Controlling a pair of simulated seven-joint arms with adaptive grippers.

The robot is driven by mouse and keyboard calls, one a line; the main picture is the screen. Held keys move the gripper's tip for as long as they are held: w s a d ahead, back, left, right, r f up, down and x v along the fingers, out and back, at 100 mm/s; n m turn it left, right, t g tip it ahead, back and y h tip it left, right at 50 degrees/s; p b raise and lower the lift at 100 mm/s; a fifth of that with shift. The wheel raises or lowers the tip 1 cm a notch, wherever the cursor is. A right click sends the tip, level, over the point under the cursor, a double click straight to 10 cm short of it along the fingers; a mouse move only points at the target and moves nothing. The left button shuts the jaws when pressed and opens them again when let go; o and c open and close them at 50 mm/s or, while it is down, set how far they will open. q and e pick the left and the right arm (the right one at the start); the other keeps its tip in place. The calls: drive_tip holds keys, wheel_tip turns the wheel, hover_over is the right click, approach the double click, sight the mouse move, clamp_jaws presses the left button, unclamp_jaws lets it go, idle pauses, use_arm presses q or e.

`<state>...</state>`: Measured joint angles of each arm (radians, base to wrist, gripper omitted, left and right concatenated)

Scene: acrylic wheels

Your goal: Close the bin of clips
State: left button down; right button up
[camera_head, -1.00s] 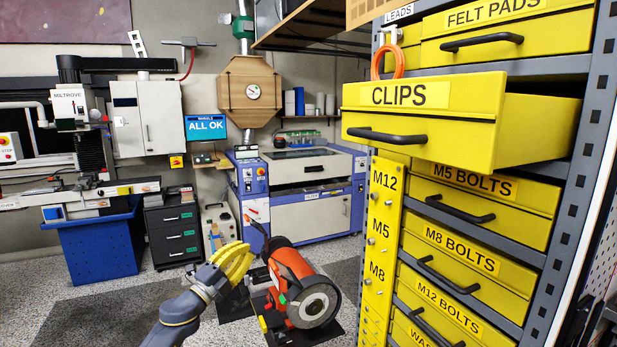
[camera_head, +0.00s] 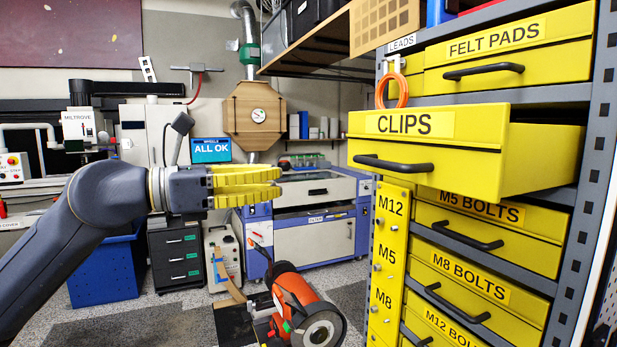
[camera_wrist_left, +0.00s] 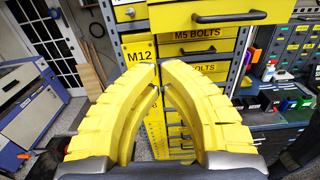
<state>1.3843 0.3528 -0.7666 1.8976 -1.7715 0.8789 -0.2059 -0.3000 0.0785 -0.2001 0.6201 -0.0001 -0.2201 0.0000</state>
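The yellow bin labelled CLIPS (camera_head: 470,150) is a drawer pulled well out of the rack, in the right of the head view. Its black handle (camera_head: 393,164) faces the front. The bin also shows at the top of the left wrist view (camera_wrist_left: 205,14), with its upper part cut off. My left gripper (camera_head: 281,182) is left of the bin at about handle height, apart from it, with its fingers pointing right. In the left wrist view its yellow fingertips come together with nothing seen between them. My right gripper is not in view.
Drawers marked FELT PADS (camera_head: 505,50), M5 BOLTS (camera_head: 485,228) and M8 BOLTS (camera_head: 475,285) sit flush above and below. An orange ring (camera_head: 392,92) hangs at the rack's left edge. An orange machine (camera_head: 300,310) stands below. The space between gripper and bin looks clear.

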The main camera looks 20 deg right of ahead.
use_arm(q)
drive_tip(key=w+d, duration=0.1)
drive_tip(key=d, duration=1.2)
drive_tip(key=shift+w+d, duration=0.15)
drive_tip(key=shift+d, duration=0.15)
